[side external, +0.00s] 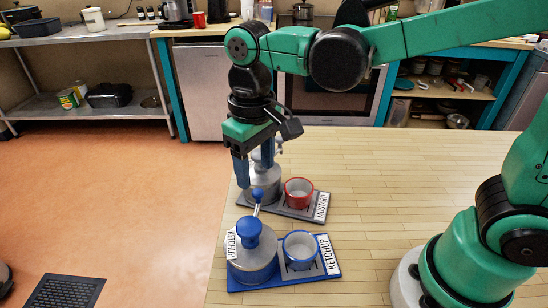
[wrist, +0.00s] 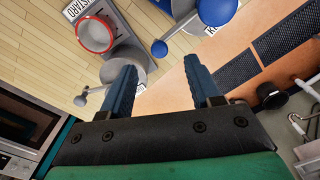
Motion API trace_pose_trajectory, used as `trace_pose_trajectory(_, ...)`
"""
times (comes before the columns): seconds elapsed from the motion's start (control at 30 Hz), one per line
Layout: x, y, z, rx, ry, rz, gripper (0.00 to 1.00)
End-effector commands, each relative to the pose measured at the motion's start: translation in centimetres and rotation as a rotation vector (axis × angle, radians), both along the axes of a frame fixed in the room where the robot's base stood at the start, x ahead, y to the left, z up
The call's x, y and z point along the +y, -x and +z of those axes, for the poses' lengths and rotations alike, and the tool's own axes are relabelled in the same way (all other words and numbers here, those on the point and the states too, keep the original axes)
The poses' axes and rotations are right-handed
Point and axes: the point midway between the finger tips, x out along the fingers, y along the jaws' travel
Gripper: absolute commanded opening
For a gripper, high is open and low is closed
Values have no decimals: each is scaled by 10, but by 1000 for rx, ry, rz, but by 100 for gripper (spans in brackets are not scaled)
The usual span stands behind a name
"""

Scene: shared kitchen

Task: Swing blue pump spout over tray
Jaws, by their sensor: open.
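The blue pump (side external: 254,240) has a round blue knob and stands on the left part of the blue KETCHUP tray (side external: 330,271). Its spout ends in a small blue ball (side external: 257,194) and points toward the back, away from the blue-rimmed cup (side external: 300,250) on the tray's right. My gripper (side external: 254,178) is open and empty, fingers pointing down, just behind and above the spout end. In the wrist view, the spout ball (wrist: 159,48) appears between and slightly beyond the open fingertips (wrist: 160,68). The pump's knob (wrist: 217,11) shows at the upper edge. Contact with the spout is not visible.
Close behind, a grey pump (side external: 264,184) and a red cup (side external: 299,191) stand on the grey MUSTARD tray (side external: 290,212), with my fingers over this pump. The wooden table (side external: 400,175) is clear to the right. Its left edge drops to the orange floor (side external: 120,190).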

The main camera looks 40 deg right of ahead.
Motion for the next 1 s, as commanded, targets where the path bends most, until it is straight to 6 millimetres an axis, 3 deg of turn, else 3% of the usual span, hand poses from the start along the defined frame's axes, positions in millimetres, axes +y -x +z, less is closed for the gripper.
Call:
trace_pose_trajectory(0.3, 0, 0, -36, -3, -1, -1, 56)
trace_pose_trajectory(0.67, -1, 0, -42, -3, -1, -1, 56)
trace_pose_trajectory(0.87, -1, 0, -42, -3, -1, -1, 2)
trace_pose_trajectory(1.0, -1, 0, -42, -3, -1, -1, 0)
